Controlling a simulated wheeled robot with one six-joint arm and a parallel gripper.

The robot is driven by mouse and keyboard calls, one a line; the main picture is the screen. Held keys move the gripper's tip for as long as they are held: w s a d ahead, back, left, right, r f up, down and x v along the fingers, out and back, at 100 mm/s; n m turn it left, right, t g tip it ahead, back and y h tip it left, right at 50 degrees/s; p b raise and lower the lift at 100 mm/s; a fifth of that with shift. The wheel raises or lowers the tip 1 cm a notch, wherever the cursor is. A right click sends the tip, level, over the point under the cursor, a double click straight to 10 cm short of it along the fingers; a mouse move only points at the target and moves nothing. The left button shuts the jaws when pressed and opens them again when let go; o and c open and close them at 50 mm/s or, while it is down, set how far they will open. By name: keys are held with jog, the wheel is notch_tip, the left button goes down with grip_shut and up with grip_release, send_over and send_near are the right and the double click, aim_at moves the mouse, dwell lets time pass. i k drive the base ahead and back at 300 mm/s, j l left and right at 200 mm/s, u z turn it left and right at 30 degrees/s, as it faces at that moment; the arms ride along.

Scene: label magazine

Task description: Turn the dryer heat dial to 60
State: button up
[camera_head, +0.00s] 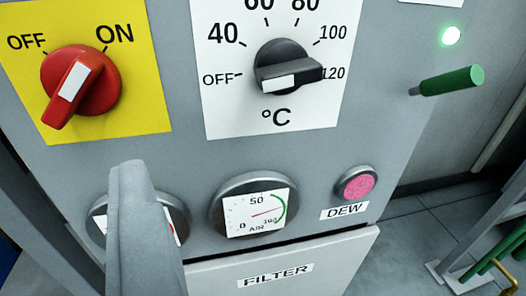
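The dryer heat dial (305,75) is a black bar knob on a white °C plate (225,115) at the top centre. Its scale reads OFF, 40, 60, 80, 100 and 120, with 60 and 80 cut by the top edge. The bar lies nearly level. Its white-marked end is on the left, towards OFF, and its plain end faces 120. My gripper (135,172) shows as one grey finger shape at the lower left, below and left of the dial and apart from it. Whether its fingers are parted is hidden.
A red OFF/ON switch (97,92) is on a yellow plate to the left. Below are an AIR gauge (235,215), another gauge (98,226) partly behind my gripper, and a pink DEW button (358,186). A green-tipped lever (455,80) juts out at right under a lit green lamp (450,36).

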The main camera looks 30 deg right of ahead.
aim_at(282, 66)
jog(key=k+z, duration=0.45)
jog(key=k, duration=0.55)
